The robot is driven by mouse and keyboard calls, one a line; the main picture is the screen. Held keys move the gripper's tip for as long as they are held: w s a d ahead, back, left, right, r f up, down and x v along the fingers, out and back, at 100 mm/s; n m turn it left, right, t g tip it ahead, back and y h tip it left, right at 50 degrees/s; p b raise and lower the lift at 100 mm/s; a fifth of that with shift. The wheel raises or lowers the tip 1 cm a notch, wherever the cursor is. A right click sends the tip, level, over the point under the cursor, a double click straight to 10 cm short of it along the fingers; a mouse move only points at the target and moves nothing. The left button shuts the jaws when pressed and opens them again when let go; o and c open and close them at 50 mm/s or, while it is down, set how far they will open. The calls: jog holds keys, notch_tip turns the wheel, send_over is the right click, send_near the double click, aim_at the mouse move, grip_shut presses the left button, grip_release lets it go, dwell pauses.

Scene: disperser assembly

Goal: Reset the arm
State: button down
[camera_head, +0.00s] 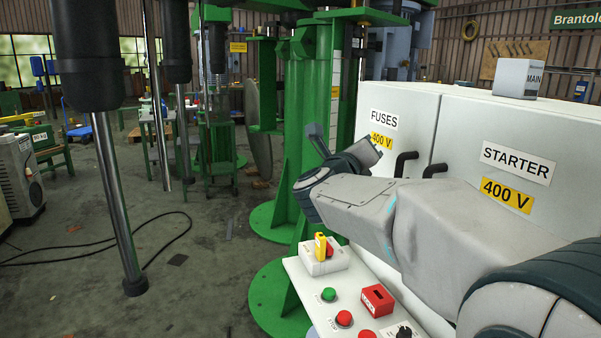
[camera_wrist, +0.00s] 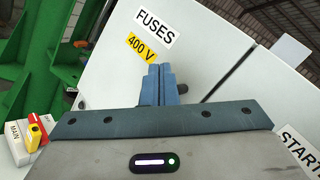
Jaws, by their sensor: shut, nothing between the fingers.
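My gripper (camera_wrist: 160,84) shows in the wrist view with its two blue-grey fingers together and nothing between them. It is in front of the white cabinet door labelled FUSES (camera_wrist: 95,70), below the yellow 400 V label. In the head view my arm reaches in from the right, and the wrist end is in front of the FUSES cabinet (camera_head: 403,105), beside the green column. A dark door handle (camera_wrist: 212,88) shows just right of the fingers in the wrist view.
A STARTER cabinet (camera_head: 530,125) stands to the right. A control panel (camera_head: 318,292) with buttons and a yellow-and-red main switch (camera_head: 322,247) lies below my arm. A green column (camera_head: 308,130) stands behind. A grey MAIN box (camera_head: 517,78) sits on top.

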jog(key=s+a+f+n+g+y+p, duration=0.2)
jog(key=s+n+y+p, duration=0.3)
jog(key=n, duration=0.6)
jog(key=s+a+f+n+g+y+p, duration=0.25)
jog(key=n+y, duration=0.45)
jog(key=n, duration=0.4)
jog(key=s+d+f+n+g+p, duration=0.2)
jog(key=s+f+n+g, duration=0.1)
jog(key=s, duration=0.5)
jog(key=s+d+f+n+g+h+p, duration=0.1)
jog(key=s+d+f+n+g+p, duration=0.1)
jog(key=s, duration=0.5)
jog(key=s+d+f+n+g+h+p, duration=0.1)
jog(key=s+d+f+n+g, duration=0.3)
jog(key=s, duration=0.4)
jog(key=f+n, duration=0.1)
jog(key=n, duration=0.1)
jog(key=shift+s+f+n+g+p, duration=0.3)
jog(key=shift+s+f+g+p, duration=0.05)
jog(key=shift+f+p, duration=0.05)
